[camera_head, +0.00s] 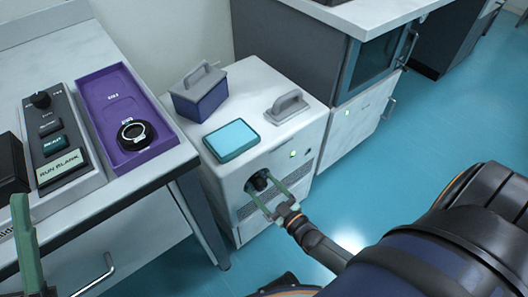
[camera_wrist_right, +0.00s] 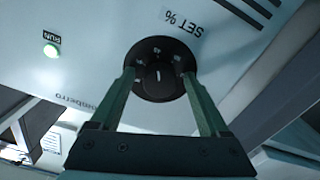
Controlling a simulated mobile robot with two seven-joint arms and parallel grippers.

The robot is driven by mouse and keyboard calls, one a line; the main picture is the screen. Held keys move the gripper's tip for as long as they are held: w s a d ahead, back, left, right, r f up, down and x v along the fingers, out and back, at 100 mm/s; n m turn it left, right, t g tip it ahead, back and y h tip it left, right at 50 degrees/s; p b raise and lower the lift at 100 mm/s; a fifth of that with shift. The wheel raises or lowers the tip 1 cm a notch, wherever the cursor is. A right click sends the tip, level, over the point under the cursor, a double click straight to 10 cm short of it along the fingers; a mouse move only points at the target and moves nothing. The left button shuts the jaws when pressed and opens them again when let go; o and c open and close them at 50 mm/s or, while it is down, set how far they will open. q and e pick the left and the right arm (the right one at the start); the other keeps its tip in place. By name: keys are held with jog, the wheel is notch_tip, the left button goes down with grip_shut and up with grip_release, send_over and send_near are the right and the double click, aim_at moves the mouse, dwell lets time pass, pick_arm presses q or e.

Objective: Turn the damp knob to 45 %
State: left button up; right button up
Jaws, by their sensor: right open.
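The black round knob (camera_head: 258,181) is on the front of a white cabinet (camera_head: 232,185). In the right wrist view the knob (camera_wrist_right: 159,78) sits inside a dark dial with small white marks, too small to read surely. A white pointer line on it runs nearly vertical in that picture. "SET %" is printed beside the dial, upside down. My right gripper (camera_head: 264,185) is open, its green fingertips on either side of the knob and over the dial's edge; contact cannot be told. Only one green finger of my left gripper (camera_head: 25,240) shows at the left edge.
A lit RUN button (camera_wrist_right: 51,50) is beside the dial. On the cabinet top are a teal pad (camera_head: 231,139), a blue box with a handle (camera_head: 200,95) and a grey handle (camera_head: 287,105). A bench with a purple tray (camera_head: 100,92) stands left. Blue floor is open at right.

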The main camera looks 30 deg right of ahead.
jog(key=shift+s, duration=0.1)
pick_arm(q)
jog(key=w+f+n+y, duration=0.1)
jog(key=w+f+n+y+p, duration=0.1)
jog(key=y, duration=0.1)
jog(key=w+f+n+y+p, duration=0.1)
jog(key=shift+w+a+f+y, duration=0.1)
jog(key=shift+w+a+y, duration=0.15)
jog(key=shift+a+y, duration=0.05)
pick_arm(e)
jog(key=s+d, duration=0.1)
jog(key=s, duration=1.1)
jog(key=shift+s, duration=0.15)
